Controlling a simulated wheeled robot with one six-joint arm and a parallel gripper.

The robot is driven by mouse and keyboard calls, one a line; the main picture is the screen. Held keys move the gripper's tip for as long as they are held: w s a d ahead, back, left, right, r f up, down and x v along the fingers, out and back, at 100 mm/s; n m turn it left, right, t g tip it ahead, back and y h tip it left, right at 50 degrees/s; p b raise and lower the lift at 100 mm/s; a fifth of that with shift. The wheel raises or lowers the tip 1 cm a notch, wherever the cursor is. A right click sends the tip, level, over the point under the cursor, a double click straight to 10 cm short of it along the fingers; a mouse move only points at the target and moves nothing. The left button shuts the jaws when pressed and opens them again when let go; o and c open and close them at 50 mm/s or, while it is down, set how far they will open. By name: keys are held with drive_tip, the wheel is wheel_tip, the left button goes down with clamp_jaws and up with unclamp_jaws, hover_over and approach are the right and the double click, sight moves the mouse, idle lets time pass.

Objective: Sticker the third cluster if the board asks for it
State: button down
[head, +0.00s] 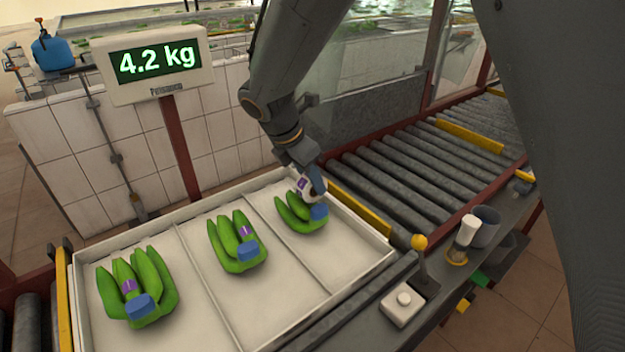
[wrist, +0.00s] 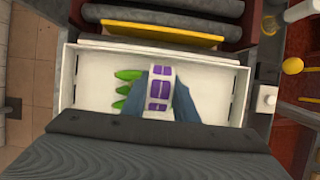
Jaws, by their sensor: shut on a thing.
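The left cluster (head: 153,277) and the middle cluster (head: 228,240) each show a purple sticker. My gripper (head: 313,188) is shut on a white sticker roll with purple labels (wrist: 160,88), just above the third cluster (head: 294,215) in the right compartment. In the wrist view, green fingers of this cluster (wrist: 122,88) show left of the roll. The gripper and roll hide part of it; I see no sticker on its visible part.
The white tray (head: 190,250) has a raised rim. A roller conveyor (head: 430,150) runs behind it at right. A yellow-knobbed lever (head: 420,255), a white button box (head: 402,304) and a grey cup (head: 484,228) stand along the right ledge.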

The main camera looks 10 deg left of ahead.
idle(0.6)
wheel_tip(320, 180, up, 9)
drive_tip(key=p, duration=0.8)
